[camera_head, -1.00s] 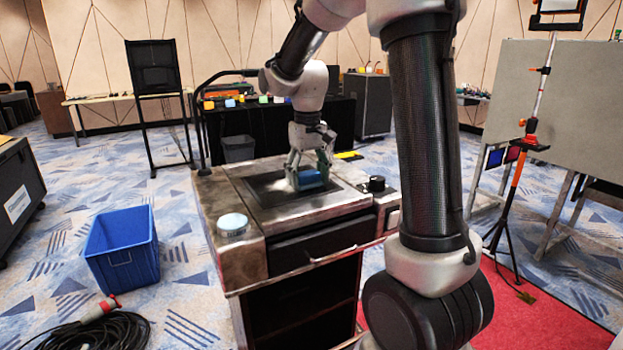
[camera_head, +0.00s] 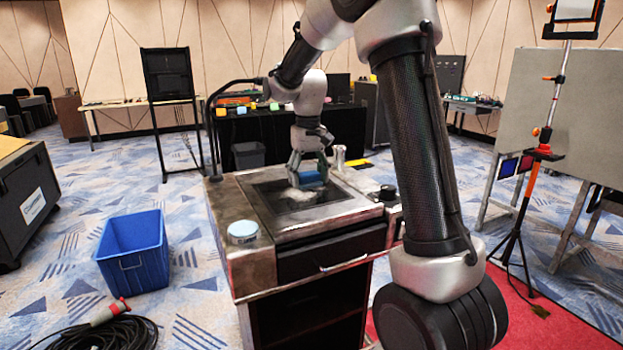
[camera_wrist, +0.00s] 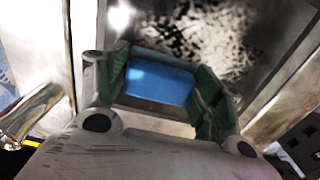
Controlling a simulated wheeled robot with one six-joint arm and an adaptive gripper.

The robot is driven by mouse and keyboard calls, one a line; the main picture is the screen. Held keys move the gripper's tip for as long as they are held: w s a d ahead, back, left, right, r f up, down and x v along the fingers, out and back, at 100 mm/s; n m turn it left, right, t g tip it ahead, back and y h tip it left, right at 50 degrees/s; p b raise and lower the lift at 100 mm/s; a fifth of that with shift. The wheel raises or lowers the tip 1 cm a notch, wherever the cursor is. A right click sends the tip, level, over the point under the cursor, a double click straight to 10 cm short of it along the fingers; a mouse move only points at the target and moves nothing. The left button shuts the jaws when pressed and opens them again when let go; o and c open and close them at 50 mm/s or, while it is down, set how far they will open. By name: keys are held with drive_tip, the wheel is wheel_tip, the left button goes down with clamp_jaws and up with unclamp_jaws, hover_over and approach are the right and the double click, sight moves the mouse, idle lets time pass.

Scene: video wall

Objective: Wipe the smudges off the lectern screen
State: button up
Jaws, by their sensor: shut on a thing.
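My gripper (camera_head: 308,176) is shut on a blue block-like wiper (camera_head: 313,179), over the far part of the lectern screen (camera_head: 325,207). The wrist view shows the blue wiper (camera_wrist: 160,84) between the two green-lined fingers. The dark screen lies in the slanted top of the worn metal lectern (camera_head: 226,212). In the wrist view the screen (camera_wrist: 235,35) carries pale, speckled smudges and a bright glare spot near its upper left. A pale patch also shows below the wiper in the head view. Whether the wiper touches the screen is hard to tell.
A round pale-blue disc (camera_head: 243,231) sits on the lectern's left side, and a black knob (camera_head: 388,192) on its right. A gooseneck microphone rises at the back left. A blue bin (camera_head: 134,251) and coiled cable (camera_head: 105,331) lie on the floor left. A tripod (camera_head: 520,215) stands right.

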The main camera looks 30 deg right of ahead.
sight(288, 193)
drive_tip(key=shift+w, duration=1)
drive_tip(key=shift+s+a+f, duration=0.1)
drive_tip(key=shift+a, duration=1)
drive_tip(key=shift+s+r, duration=0.2)
drive_tip(key=shift+s, duration=3.25)
drive_tip(key=shift+s+f, duration=0.15)
drive_tip(key=shift+s, duration=1.65)
drive_tip(key=shift+a, duration=1.2)
drive_tip(key=shift+w, duration=2.2)
drive_tip(key=shift+w+r, duration=0.2)
drive_tip(key=shift+w, duration=2.95)
drive_tip(key=shift+a+f, duration=0.15)
drive_tip(key=shift+a, duration=0.85)
drive_tip(key=shift+s+a+f, duration=0.1)
drive_tip(key=shift+s+f, duration=0.1)
drive_tip(key=shift+s, duration=1.15)
drive_tip(key=shift+s+f, duration=0.1)
drive_tip(key=shift+s, duration=0.45)
drive_tip(key=shift+c, duration=0.7)
drive_tip(key=shift+s+r, duration=0.15)
drive_tip(key=shift+s, duration=1.6)
drive_tip(key=shift+s+r, duration=0.1)
drive_tip(key=shift+s, duration=1.65)
